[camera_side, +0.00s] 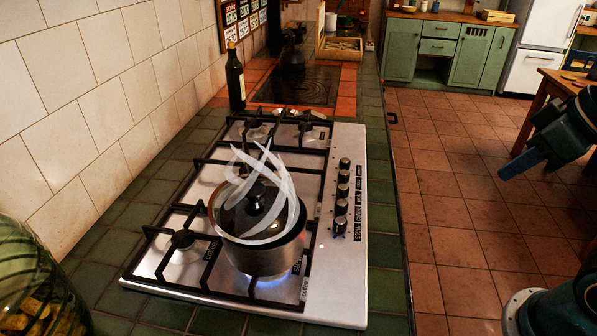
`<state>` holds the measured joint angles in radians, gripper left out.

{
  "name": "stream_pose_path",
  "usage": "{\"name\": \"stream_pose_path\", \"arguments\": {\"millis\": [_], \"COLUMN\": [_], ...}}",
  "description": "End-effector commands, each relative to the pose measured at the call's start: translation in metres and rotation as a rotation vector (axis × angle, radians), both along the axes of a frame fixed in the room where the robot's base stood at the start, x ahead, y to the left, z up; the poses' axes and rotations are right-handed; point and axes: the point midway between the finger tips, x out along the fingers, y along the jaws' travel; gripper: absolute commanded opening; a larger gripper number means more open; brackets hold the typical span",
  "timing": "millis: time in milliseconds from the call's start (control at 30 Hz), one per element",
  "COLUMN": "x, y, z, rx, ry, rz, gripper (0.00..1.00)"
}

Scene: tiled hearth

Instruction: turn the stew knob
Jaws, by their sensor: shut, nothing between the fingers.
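Black pan grates cover the burners left of the knobs. A dark bottle (235,78) stands behind the hob by the tiled wall. A glass jar (40,280) is at the near left. The space between my gripper and the knobs looks clear.

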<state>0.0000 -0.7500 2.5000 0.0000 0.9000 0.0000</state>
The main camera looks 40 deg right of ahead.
Motion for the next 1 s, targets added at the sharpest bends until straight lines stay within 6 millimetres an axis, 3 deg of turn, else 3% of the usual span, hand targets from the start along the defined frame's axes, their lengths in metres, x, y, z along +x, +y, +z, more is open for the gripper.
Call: {"name": "stream_pose_path", "arguments": {"millis": [133,300,400,667,1000], "x": [0.0,0.002,0.008,0.039,0.1], "y": [0.0,0.0,0.001,0.007,0.021], "z": [0.0,0.001,0.002,0.007,0.002], "rx": [0.0,0.005,0.015,0.071,0.151], "ry": [0.0,0.005,0.016,0.079,0.19], "rz": [0.0,-0.007,-0.022,-0.117,-0.304], "gripper": [0.04,0.37,0.52,0.52,0.52]}}
